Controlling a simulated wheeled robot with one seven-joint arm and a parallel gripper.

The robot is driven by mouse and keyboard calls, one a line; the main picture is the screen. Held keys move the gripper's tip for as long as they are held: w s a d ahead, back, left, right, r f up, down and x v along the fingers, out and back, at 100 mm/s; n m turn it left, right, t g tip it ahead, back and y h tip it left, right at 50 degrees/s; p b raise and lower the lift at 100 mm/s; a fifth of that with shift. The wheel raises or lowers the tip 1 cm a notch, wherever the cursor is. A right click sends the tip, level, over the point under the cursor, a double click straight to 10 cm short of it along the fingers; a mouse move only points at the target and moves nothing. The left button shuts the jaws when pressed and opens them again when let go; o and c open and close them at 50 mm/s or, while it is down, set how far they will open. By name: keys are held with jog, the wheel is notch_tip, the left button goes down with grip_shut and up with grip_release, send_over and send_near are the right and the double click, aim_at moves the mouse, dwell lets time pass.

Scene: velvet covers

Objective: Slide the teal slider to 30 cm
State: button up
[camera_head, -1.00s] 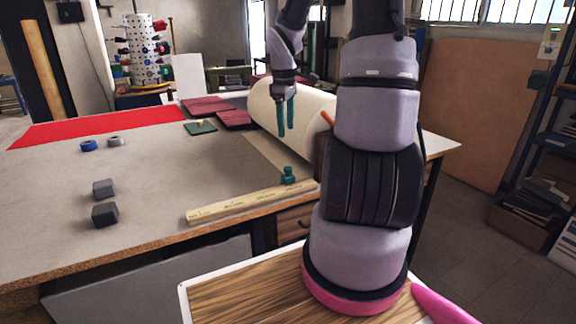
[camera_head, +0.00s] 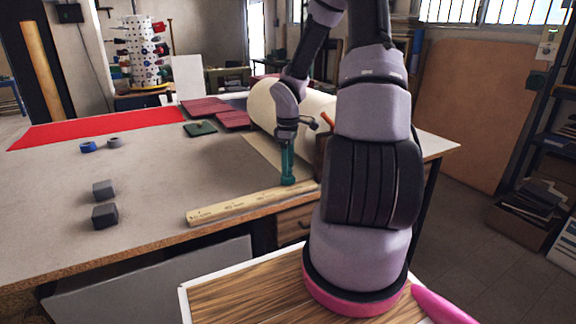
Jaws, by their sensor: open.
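The teal slider (camera_head: 288,181) sits on the pale wooden ruler (camera_head: 235,207), near the ruler's right end. The ruler lies along the table's front edge, and its small marks are too blurred to read. My gripper (camera_head: 288,168) points down with its teal fingers directly over the slider, their tips at the slider's upper part. The fingers overlap the slider's top in this view, so I cannot tell whether they touch it. The jaws are open. The ruler's right end is near my arm.
A large cream roll (camera_head: 265,108) lies behind my gripper. Two dark grey blocks (camera_head: 104,190) stand on the table at left, with blue (camera_head: 88,147) and grey tape rolls (camera_head: 114,141) behind. The table surface left of the slider behind the ruler is clear.

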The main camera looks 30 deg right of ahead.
jog(key=shift+f, duration=0.2)
jog(key=shift+c, duration=0.3)
grip_shut()
dwell(1.1)
